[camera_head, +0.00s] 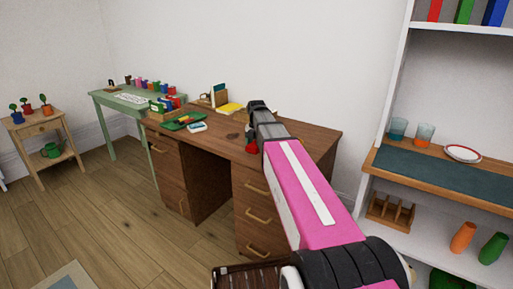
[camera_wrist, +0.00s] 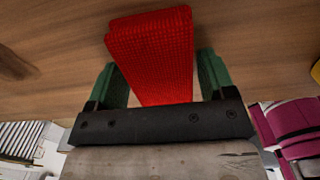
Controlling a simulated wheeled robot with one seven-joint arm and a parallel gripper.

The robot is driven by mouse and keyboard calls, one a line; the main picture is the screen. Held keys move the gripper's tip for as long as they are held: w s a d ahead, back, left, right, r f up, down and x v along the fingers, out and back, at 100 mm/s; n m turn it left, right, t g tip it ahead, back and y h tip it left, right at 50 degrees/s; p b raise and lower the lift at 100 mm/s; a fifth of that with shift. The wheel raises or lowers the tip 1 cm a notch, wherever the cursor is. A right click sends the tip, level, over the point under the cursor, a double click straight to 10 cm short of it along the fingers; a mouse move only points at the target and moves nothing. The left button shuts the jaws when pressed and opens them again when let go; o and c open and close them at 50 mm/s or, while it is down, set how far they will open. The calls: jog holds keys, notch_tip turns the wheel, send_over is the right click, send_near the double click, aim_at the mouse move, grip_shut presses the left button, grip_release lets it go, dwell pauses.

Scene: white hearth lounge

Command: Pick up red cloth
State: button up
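The red cloth (camera_wrist: 152,50) is a folded, woven-looking block. In the wrist view it lies between the two green fingers of my gripper (camera_wrist: 162,75) and extends past their tips. The fingers stand wide apart. A narrow gap shows beside the cloth near the left finger; the right finger is very close to it, and contact there is unclear. In the head view only a small part of the cloth (camera_head: 252,148) shows, low beside my arm over the desk (camera_head: 300,133). My arm hides most of the gripper there.
On the desk are a green tray (camera_head: 184,122), a yellow book (camera_head: 229,108) and a small organizer (camera_head: 215,97). A green table (camera_head: 105,98) with several cups stands left. A white shelf unit (camera_head: 376,158) stands right.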

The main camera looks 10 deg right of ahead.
jog(key=c, duration=0.5)
jog(key=shift+c, duration=0.2)
jog(key=shift+r, duration=0.75)
notch_tip(320, 180, up, 3)
jog(key=shift+f, duration=0.2)
jog(key=s+a+r, duration=0.3)
jog(key=a+r, duration=0.4)
jog(key=a, duration=0.4)
jog(key=shift+a, duration=0.1)
